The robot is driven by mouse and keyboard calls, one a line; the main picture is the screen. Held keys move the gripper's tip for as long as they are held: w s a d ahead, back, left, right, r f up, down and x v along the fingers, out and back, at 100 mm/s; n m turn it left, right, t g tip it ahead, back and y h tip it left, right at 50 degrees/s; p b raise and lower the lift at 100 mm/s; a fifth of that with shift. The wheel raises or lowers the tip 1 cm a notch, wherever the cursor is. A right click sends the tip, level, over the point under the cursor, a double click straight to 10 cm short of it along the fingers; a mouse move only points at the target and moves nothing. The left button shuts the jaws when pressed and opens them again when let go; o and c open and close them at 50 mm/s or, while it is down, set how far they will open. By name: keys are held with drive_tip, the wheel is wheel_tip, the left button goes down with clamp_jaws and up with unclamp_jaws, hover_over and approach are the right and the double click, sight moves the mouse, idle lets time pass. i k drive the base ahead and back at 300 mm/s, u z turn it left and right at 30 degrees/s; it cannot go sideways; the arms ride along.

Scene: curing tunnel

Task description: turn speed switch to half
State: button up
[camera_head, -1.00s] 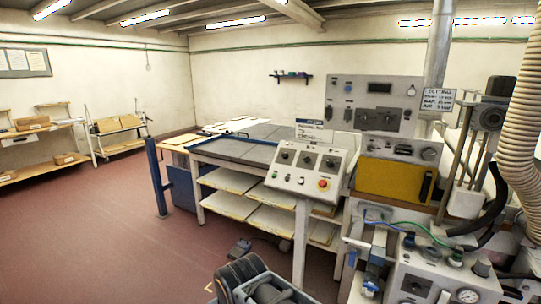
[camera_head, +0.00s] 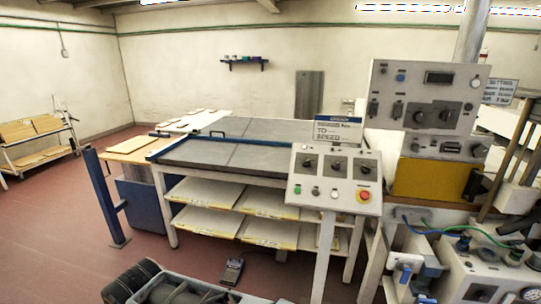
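The sloped grey control panel (camera_head: 334,199) stands on a post in front of the bench, right of the middle. It has a row of three dark rotary switches: a left one (camera_head: 309,162), a middle one (camera_head: 337,167) and a right one (camera_head: 366,171). Their labels and exact settings are too small to read, so I cannot tell which is the speed switch. A white sign (camera_head: 337,131) above the panel seems to include the word "SPEED". Below the switches are small buttons and a red stop button (camera_head: 364,196). My gripper is not in view.
A taller grey panel (camera_head: 424,95) with two more knobs stands behind, above a yellow box (camera_head: 433,181). The bench (camera_head: 240,147) has shelves below. A blue post (camera_head: 105,198) stands left. A foot pedal (camera_head: 231,270) lies on the floor. Red floor (camera_head: 60,230) is clear at left.

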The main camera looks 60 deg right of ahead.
sight(306, 163)
drive_tip(key=z, duration=0.3)
drive_tip(key=i, duration=1.1)
drive_tip(key=z, duration=1.6)
drive_tip(key=i, duration=0.9)
drive_tip(key=z, duration=0.95)
